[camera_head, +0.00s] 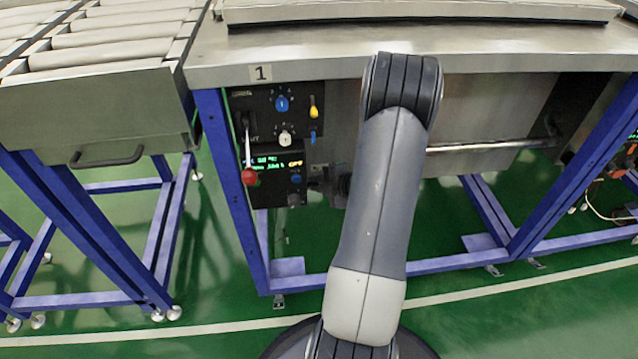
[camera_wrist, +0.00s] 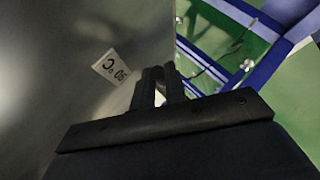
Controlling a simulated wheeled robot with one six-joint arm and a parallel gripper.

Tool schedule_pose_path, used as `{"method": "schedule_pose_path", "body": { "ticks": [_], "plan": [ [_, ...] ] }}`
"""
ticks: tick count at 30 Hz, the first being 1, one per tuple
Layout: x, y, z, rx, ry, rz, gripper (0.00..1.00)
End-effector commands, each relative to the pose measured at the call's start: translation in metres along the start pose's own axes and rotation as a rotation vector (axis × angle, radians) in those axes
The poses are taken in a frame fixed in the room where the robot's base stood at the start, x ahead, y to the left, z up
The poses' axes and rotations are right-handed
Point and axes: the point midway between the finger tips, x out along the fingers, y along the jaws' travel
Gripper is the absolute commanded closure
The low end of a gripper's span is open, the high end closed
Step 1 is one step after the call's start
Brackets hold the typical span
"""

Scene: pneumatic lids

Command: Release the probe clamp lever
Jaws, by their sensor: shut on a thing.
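My gripper (camera_wrist: 159,78) shows in the wrist view, its two dark fingers close together at a grey metal surface. It is shut on a dark part between the fingers, taken to be the probe clamp lever, which the fingers mostly hide. A white label (camera_wrist: 111,68), upside down and seeming to read 50 °C, is on the metal just left of the fingers.
A control panel (camera_head: 268,110) under the bench top (camera_head: 300,66) carries a blue knob (camera_head: 282,103), a yellow handle (camera_head: 314,108), a white knob (camera_head: 285,138) and a red-balled lever (camera_head: 249,176). A horizontal bar (camera_head: 480,146) runs right of my arm. A roller conveyor (camera_head: 100,95) stands left.

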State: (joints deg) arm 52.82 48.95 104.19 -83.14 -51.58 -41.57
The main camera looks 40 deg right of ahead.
Motion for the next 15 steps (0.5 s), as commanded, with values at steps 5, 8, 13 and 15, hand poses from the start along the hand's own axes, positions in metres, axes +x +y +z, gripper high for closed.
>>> {"method": "schedule_pose_path", "body": {
  "ticks": [5,8,13,15],
  "plan": [
    [-0.003,0.0067,-0.0042,-0.059,-0.051,-0.052,1.0],
    [-0.0035,0.008,-0.005,-0.08,-0.072,-0.072,1.0],
    [-0.0036,0.0092,-0.0059,-0.103,-0.093,-0.092,1.0],
    [-0.0036,0.0093,-0.0059,-0.107,-0.096,-0.096,1.0]
  ]
}}
